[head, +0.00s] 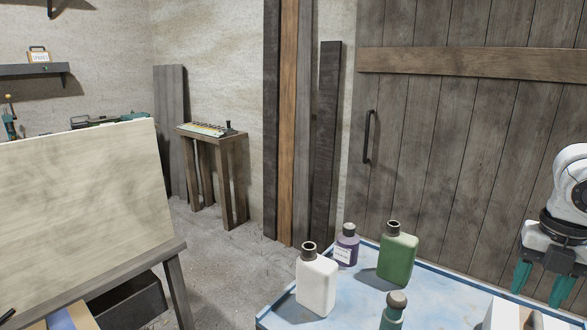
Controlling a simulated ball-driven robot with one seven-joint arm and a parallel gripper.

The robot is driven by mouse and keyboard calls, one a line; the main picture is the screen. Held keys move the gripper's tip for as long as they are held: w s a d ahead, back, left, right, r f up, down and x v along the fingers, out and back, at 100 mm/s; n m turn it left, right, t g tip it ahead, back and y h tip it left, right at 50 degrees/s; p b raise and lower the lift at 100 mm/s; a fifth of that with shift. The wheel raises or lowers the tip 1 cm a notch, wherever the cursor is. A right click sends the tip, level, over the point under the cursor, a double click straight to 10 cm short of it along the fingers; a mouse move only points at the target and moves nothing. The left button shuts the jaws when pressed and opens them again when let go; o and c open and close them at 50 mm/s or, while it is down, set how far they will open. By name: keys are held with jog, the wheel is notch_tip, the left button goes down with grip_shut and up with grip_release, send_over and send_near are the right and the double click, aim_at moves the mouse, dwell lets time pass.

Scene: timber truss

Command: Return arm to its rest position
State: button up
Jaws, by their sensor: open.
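My gripper (540,284) is at the right edge of the head view, with two teal fingers pointing down and a clear gap between them. It is open and I see nothing between the fingers. It hangs above or behind the right part of a blue-topped table (262,322); its exact height over it I cannot tell. My white and black arm enters from the right edge, and most of it is out of view.
On the blue table stand a white bottle (316,284), a purple bottle (346,249), a green bottle (397,260) and a teal bottle (392,314). A white object (505,316) is near my gripper. A plank door (430,150) is behind. Floor (225,265) at centre left is clear.

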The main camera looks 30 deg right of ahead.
jog(key=w+a+m+t+y, duration=0.2)
jog(key=w+a+m+t, duration=0.3)
jog(key=w+a, duration=1.2)
jog(key=w+a+f+m+t+y, duration=0.2)
jog(key=w+a+f+m+t, duration=0.3)
jog(key=a, duration=0.3)
jog(key=s+a+f+m+g+h, duration=0.1)
jog(key=s+a+f+m, duration=0.35)
jog(key=f, duration=0.25)
jog(key=s+a+f+m+g, duration=0.2)
jog(key=s+a+f+m, duration=0.1)
jog(key=f+m, duration=0.3)
jog(key=s+d+f+m+g+h, duration=0.1)
jog(key=s+d+f+g, duration=0.1)
jog(key=s+f, duration=0.4)
jog(key=s+d+f+m+g+h, duration=0.1)
jog(key=s+f+g+h, duration=0.1)
jog(key=s+f, duration=0.5)
jog(key=s+g, duration=0.1)
jog(key=s, duration=0.5)
jog(key=shift+s+d+f+g, duration=0.15)
jog(key=shift+d+f+g, duration=0.1)
jog(key=shift+d+g, duration=0.1)
